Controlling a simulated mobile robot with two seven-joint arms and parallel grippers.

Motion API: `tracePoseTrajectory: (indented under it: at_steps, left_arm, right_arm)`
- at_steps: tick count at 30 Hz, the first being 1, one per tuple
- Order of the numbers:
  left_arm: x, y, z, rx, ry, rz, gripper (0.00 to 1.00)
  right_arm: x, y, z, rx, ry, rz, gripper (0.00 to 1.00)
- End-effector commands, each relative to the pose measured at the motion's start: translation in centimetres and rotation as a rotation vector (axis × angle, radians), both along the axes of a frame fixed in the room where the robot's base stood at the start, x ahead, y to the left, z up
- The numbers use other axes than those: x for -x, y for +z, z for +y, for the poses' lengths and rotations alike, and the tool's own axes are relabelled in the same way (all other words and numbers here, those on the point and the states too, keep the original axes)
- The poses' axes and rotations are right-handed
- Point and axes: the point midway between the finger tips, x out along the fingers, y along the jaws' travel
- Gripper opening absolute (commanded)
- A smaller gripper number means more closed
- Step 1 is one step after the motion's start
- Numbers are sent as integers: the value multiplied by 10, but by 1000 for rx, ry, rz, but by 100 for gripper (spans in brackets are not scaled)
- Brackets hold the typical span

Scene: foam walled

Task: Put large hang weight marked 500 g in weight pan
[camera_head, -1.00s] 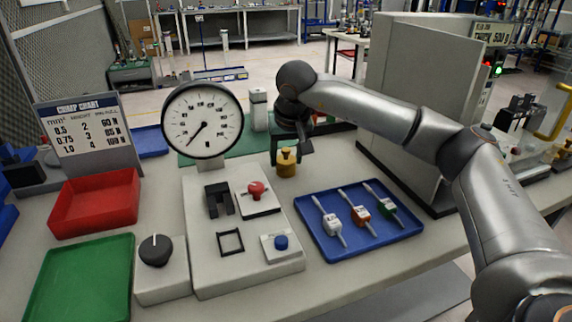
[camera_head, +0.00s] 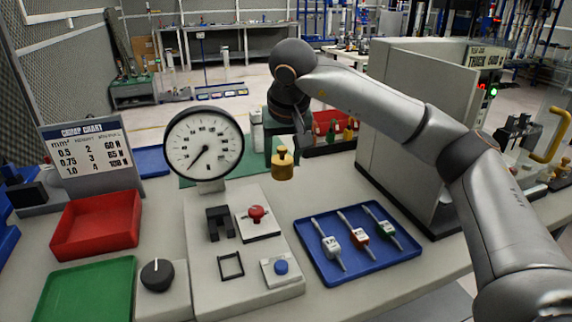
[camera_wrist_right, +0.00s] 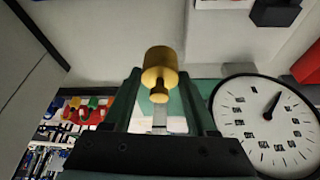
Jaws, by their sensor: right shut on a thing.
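A brass hang weight (camera_head: 283,167) with a narrow knob on top hangs below my right gripper (camera_head: 283,150) in the head view, above the bench beside the dial gauge. The right gripper is shut on the weight's knob. In the right wrist view the weight (camera_wrist_right: 160,66) sits between the gripper's fingers (camera_wrist_right: 160,100). Its marking cannot be read. I cannot make out a weight pan for certain. My left gripper is not in view.
A round dial gauge (camera_head: 203,145) stands left of the weight. A blue tray (camera_head: 315,275) with several tools lies in front, right. A red tray (camera_head: 68,240) and green tray (camera_head: 85,295) are at left. A tall grey panel (camera_head: 400,125) stands right, under my arm.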

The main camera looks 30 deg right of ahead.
Motion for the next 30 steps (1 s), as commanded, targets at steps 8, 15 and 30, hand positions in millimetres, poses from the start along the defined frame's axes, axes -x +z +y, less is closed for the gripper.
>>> tracePoseTrajectory:
  at_steps: [8,15,30]
  left_arm:
    - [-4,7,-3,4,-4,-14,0]
    - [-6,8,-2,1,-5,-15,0]
    - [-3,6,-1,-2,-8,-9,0]
  right_arm:
    - [46,36,44,1,5,-5,0]
    - [67,47,62,1,0,-4,0]
    - [71,49,65,0,-1,-3,0]
